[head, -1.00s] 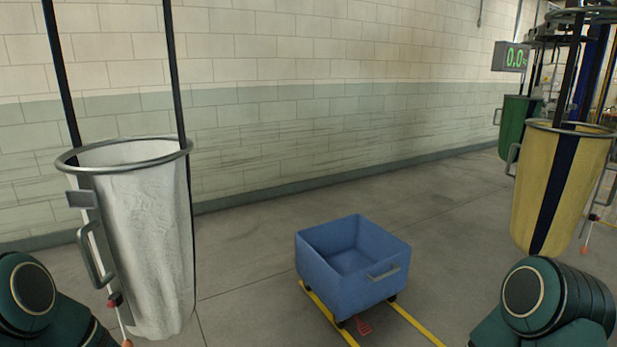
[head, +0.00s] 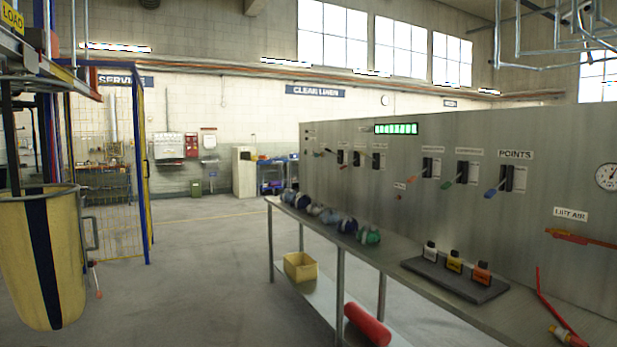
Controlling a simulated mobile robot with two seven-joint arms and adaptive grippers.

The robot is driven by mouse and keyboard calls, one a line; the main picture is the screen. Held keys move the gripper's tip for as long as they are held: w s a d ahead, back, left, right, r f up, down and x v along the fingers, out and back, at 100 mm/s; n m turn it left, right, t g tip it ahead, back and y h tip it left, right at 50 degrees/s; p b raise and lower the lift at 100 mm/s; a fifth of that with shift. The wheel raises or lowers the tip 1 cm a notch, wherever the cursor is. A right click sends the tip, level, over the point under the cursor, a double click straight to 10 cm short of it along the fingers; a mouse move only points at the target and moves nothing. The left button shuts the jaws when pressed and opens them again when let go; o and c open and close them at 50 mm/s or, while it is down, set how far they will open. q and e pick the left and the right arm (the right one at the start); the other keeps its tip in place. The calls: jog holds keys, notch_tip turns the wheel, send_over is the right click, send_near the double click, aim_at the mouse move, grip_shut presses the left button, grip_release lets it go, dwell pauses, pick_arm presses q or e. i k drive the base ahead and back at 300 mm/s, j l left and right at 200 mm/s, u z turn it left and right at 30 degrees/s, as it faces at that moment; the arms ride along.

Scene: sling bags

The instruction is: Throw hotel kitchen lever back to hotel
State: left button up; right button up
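A grey metal control panel (head: 400,215) fills the right side of the head view. Smaller levers sit further left on the panel, near a black plate (head: 357,158). The labels over the levers are too small to read, so I cannot tell which is the hotel kitchen lever. Neither of my grippers shows.
A metal bench (head: 385,262) runs along the panel. It holds a dark block (head: 455,282) with white, yellow and orange tags. A red roll (head: 367,325) and yellow bin (head: 300,266) are below. A yellow sling bag (head: 38,265) hangs left. Open floor (head: 200,275) lies between.

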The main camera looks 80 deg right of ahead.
aim_at(490, 194)
jog(key=z, duration=3.95)
